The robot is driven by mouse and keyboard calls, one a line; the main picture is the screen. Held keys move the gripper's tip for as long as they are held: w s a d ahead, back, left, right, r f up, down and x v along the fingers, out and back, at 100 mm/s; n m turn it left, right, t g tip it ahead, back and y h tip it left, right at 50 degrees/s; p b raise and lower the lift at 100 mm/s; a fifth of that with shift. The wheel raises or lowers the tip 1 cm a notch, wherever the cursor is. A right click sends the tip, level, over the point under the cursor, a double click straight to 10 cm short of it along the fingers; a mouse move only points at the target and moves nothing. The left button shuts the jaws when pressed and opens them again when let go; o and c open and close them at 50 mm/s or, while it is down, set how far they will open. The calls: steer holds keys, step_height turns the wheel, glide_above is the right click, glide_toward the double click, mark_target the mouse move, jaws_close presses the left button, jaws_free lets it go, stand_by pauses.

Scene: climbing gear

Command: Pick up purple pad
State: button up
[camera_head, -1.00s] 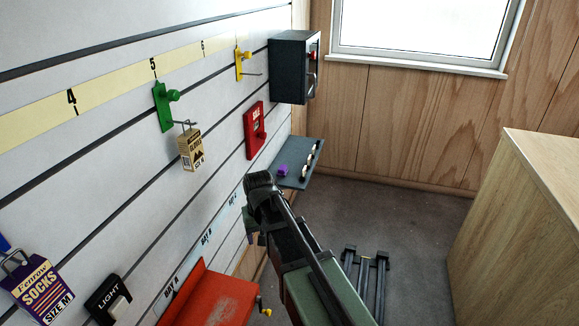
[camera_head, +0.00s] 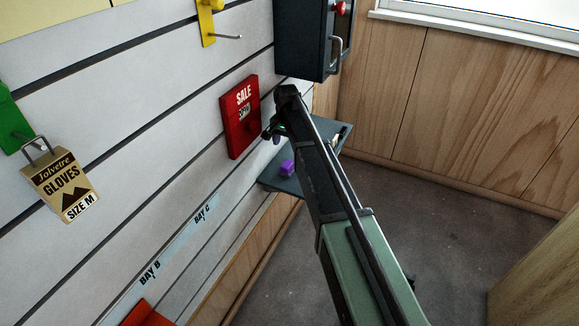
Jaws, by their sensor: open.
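The purple pad (camera_head: 287,168) is a small purple block lying on the dark grey shelf (camera_head: 283,186) that sticks out from the wall. My gripper (camera_head: 272,132) is at the end of my green and black arm, above the shelf and beside the red sale sign. It is small in the picture and partly hidden by my arm. It is apart from the pad and holds nothing that I can see. My arm hides part of the shelf.
A red sale sign (camera_head: 238,128) is on the slatted wall left of my gripper. A dark box with a handle (camera_head: 302,42) hangs above the shelf. A yellow hook (camera_head: 208,18) and a gloves packet (camera_head: 62,180) hang at left.

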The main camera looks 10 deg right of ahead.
mark_target(287, 164)
step_height(287, 164, down, 11)
steer(key=b, duration=0.9)
steer(key=shift+d+r+b, duration=0.1)
steer(key=shift+b, duration=0.3)
steer(key=shift+r, duration=0.25)
steer(key=c, duration=1)
steer(key=shift+r+p, duration=0.1)
steer(key=shift+p, duration=0.25)
step_height(287, 164, up, 20)
steer(key=p, duration=2)
